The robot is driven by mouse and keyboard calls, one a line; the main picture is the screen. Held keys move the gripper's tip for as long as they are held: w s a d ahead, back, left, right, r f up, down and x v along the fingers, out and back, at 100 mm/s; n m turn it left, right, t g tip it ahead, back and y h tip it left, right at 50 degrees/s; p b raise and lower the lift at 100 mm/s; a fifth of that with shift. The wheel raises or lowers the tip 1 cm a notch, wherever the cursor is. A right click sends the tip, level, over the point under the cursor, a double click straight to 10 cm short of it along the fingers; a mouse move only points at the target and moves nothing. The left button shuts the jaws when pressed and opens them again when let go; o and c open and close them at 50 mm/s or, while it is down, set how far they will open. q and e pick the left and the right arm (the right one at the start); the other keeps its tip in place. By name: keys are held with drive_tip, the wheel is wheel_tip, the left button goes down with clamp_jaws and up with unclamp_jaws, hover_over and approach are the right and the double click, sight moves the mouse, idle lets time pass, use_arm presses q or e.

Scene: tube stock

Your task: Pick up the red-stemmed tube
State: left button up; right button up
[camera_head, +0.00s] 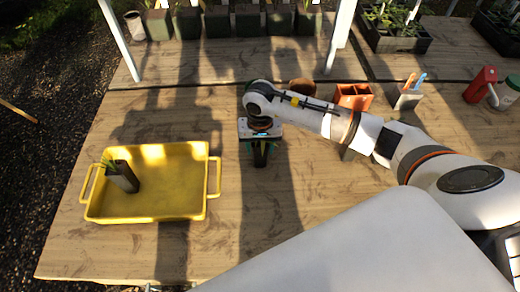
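My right gripper (260,147) points down over the middle of the table, right of the yellow tray. A dark shape, perhaps a tube, shows between or just below its fingers, with bits of green beside it. I cannot tell whether the fingers are closed on it, and the gripper hides its top. A dark tube with green leaves (122,177) stands slightly tilted in the left part of the yellow tray (150,214). No red stem can be made out on either. My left gripper is not in view.
Behind my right arm are a brown pot (302,86), orange-red pots (354,97) and a grey holder (407,99) with orange and blue handles. A red bottle (481,85) stands at the right. Planters line the back. The table between tray and gripper is clear.

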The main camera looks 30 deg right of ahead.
drive_tip(key=c, duration=0.7)
drive_tip(key=shift+o, duration=0.2)
